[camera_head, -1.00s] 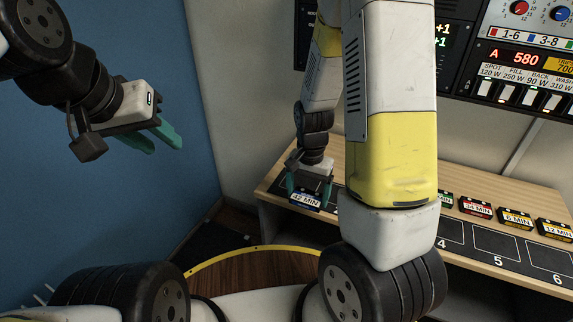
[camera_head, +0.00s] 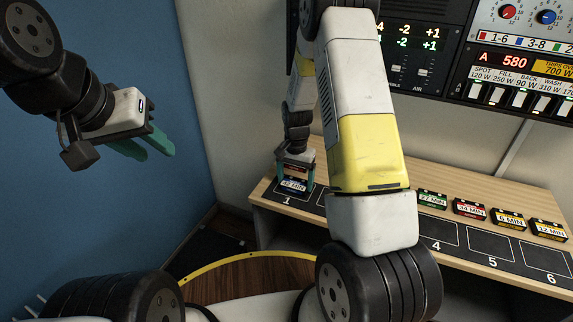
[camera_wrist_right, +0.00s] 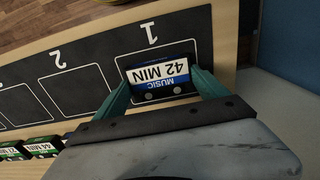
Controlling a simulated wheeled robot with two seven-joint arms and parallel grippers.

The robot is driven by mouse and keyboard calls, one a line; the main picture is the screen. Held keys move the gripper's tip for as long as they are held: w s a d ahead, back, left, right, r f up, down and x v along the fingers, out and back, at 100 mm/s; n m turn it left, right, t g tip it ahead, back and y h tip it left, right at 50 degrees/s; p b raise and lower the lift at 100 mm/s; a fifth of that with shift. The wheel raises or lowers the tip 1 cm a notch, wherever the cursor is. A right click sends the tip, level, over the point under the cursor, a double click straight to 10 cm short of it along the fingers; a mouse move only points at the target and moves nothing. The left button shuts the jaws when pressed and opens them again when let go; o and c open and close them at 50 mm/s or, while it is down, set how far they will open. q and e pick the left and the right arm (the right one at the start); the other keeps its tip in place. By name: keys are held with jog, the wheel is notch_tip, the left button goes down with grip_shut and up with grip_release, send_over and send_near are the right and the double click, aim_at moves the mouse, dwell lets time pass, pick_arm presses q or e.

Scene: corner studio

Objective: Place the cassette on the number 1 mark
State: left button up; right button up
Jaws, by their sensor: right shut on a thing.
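The cassette (camera_head: 293,186), dark with a white "42 MIN" label, is between the fingers of my right gripper (camera_head: 294,180) at the left end of the black numbered strip. In the right wrist view the cassette (camera_wrist_right: 160,77) reads "MUSIC 42 MIN", with a green finger of the right gripper (camera_wrist_right: 163,88) on each side of it. The number 1 mark (camera_head: 287,200) shows just in front of the cassette; in the wrist view the cassette covers most of its outlined square. I cannot tell whether the cassette touches the strip. My left gripper (camera_head: 148,148) is open and empty in the air, away from the desk.
Several other cassettes stand on the wooden desk behind the strip, such as a red "34 MIN" one (camera_head: 470,208) and a yellow one (camera_head: 509,218). Squares 4 (camera_head: 437,232), 5 and 6 are bare. My right arm hides the strip's middle. Control panels hang above the desk.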

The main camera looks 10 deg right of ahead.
aim_at(295, 183)
jog(key=o, duration=1.3)
jog(key=shift+f, duration=0.1)
jog(key=s+r+n+t+y, duration=0.1)
jog(key=s+r, duration=0.2)
jog(key=r, duration=0.6)
jog(key=s+a+r+n+t, duration=0.1)
jog(key=s+r, duration=0.3)
jog(key=r, duration=0.5)
jog(key=s+r+n+t+y, duration=0.1)
jog(key=s+r, duration=0.2)
jog(key=r, duration=0.7)
jog(key=s+r+n+t, duration=0.1)
jog(key=s+r, duration=0.1)
jog(key=s, duration=0.2)
jog(key=s+r+n+t, duration=0.1)
jog(key=s+n, duration=0.1)
jog(key=s, duration=0.3)
jog(key=s+a+r+n+t, duration=0.1)
jog(key=s+r, duration=0.1)
jog(key=s, duration=0.3)
jog(key=shift+s+a+r, duration=0.1)
jog(key=shift+s+r, duration=0.05)
jog(key=shift+r, duration=0.15)
